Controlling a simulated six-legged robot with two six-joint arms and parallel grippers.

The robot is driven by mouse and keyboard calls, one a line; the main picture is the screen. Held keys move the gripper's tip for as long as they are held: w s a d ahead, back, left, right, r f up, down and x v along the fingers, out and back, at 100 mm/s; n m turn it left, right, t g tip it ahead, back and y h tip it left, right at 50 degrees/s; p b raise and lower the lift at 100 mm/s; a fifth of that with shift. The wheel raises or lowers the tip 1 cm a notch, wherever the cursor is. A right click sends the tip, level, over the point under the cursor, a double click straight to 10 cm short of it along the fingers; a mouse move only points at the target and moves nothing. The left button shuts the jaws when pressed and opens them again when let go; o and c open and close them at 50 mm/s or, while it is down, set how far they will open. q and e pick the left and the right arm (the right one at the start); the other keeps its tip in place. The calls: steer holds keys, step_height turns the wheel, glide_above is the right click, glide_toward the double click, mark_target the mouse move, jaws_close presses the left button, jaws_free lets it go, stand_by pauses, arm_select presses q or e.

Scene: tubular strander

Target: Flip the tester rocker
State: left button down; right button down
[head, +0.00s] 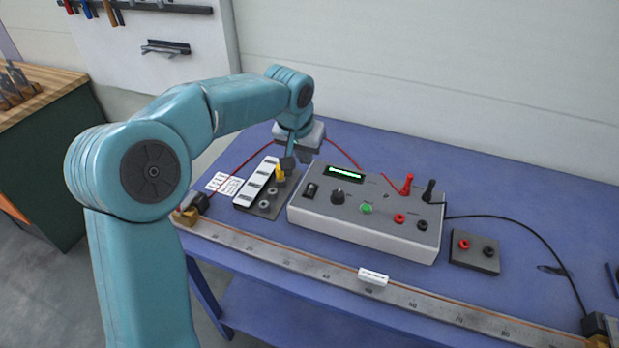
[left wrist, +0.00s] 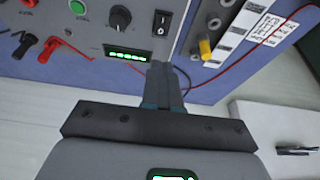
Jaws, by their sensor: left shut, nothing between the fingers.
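The tester (head: 368,209) is a light grey box on the blue bench, with a lit green display. Its black rocker (head: 311,190) is at the left end of the top panel. In the left wrist view the rocker (left wrist: 161,22) shows I and O marks, just beyond the fingertips. My left gripper (head: 306,156) is shut and empty, near the tester's back left corner. In the left wrist view its fingers (left wrist: 160,70) are together and appear apart from the rocker. Which side of the rocker is pressed is unclear. My right gripper is not in view.
A dark plate with a yellow plug (head: 280,173) and a white label strip stands left of the tester. The tester carries a black knob (head: 338,197), a green button (head: 366,208) and red and black plugs. A ruler bar (head: 330,275) lines the front. A socket block (head: 474,253) sits right.

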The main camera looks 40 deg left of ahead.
mark_target(311, 186)
arm_select(q)
steer(key=p+x, duration=0.2)
steer(key=x, duration=0.9)
steer(key=shift+s+f, duration=0.15)
steer(key=shift+f, duration=0.1)
steer(key=shift+s, duration=0.15)
